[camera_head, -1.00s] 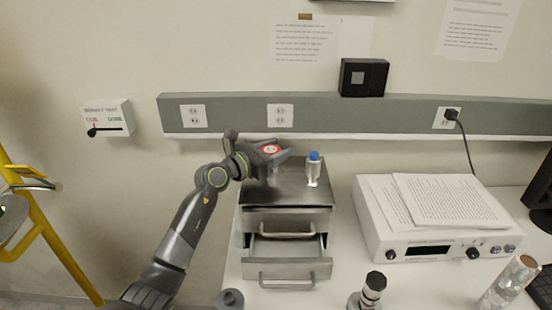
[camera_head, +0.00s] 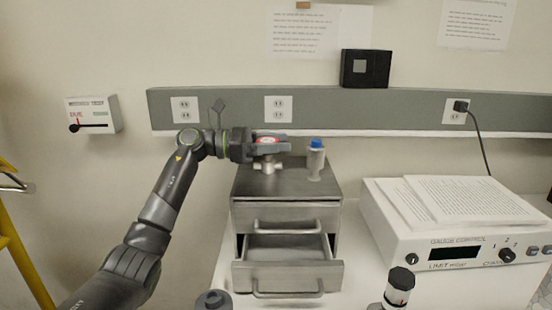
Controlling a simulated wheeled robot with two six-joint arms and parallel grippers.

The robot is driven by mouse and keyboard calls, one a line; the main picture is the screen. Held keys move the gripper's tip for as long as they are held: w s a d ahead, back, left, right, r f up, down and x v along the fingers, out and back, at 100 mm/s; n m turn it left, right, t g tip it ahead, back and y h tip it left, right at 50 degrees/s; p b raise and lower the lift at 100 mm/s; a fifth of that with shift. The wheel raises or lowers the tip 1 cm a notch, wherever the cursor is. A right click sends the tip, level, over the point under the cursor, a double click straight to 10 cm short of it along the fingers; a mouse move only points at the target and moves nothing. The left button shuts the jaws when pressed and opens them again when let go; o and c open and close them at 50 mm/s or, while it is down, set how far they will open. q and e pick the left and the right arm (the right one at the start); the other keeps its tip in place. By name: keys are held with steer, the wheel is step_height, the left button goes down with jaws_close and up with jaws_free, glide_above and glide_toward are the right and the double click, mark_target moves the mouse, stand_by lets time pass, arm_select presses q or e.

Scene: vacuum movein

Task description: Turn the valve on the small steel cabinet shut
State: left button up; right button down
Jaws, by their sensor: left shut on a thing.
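The small steel cabinet (camera_head: 240,190) stands on the white bench with its lower drawer (camera_head: 290,276) pulled open. The valve (camera_head: 267,166) is on the left part of its top, with a steel body and a red-and-white cap showing. My left gripper (camera_head: 272,147) comes in level from the left and is shut on the valve's upper part. Its fingers hide most of the handle, so the handle's angle cannot be read.
A clear bottle with a blue cap (camera_head: 316,160) stands close right of the gripper on the cabinet. A gauge control box (camera_head: 455,250) with papers is at right. A black-topped steel fitting (camera_head: 399,288) stands in front. A wall lever box (camera_head: 92,115) is at left.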

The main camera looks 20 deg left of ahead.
arm_select(q)
steer(key=shift+s+m+g+h+b, duration=0.2)
steer(key=shift+m+g+h+b, duration=0.4)
steer(key=shift+m+g, duration=1.1)
steer(key=shift+g, duration=0.7)
steer(key=shift+s+g, duration=0.1)
steer(key=shift+g, duration=0.4)
steer(key=o, duration=1)
steer(key=shift+c, duration=0.2)
